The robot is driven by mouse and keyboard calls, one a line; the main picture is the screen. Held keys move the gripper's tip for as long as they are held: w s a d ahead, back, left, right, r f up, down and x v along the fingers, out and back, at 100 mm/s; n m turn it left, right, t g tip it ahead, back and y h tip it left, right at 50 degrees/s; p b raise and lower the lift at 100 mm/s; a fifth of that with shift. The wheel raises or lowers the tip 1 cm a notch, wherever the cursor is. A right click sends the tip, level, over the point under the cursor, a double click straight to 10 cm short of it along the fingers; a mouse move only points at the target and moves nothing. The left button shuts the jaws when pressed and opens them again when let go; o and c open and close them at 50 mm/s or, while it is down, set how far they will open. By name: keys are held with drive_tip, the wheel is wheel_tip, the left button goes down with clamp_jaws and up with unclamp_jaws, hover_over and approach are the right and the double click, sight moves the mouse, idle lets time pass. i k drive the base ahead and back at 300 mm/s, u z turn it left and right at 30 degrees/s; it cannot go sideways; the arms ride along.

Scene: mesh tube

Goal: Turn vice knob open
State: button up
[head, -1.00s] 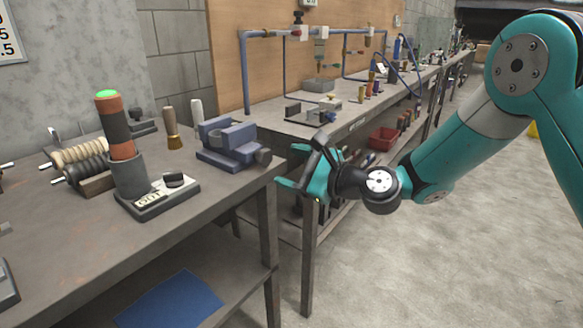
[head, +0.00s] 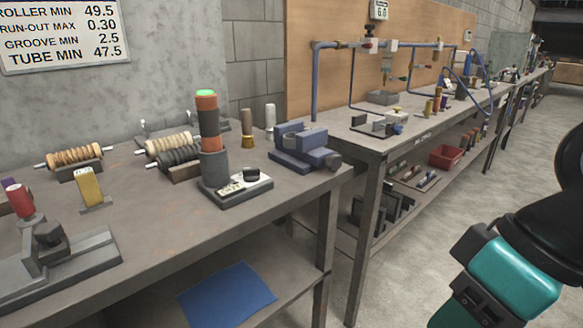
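The small blue-grey vice (head: 298,150) stands upright on the near bench, close to its right end. Its dark round knob (head: 334,160) sits on the vice's right side, close to the bench's corner. The vice's jaws face up with a gap between them. My gripper (head: 505,275) seems to be the black and teal part at the lower right, large and cut by the frame's edge. It is well to the right of the vice and apart from it, in front of the floor. Its fingertips cannot be made out, and nothing shows held in it.
A tall tube stack with a green top (head: 207,130) stands on a gauge base left of the vice. Two small upright tools (head: 247,128) stand behind. A second bench (head: 390,140) with pipes adjoins on the right. Open floor (head: 420,235) lies in front of it.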

sight(333, 162)
drive_tip(key=u, duration=3.15)
drive_tip(key=k, duration=0.9)
drive_tip(key=z, duration=1.7)
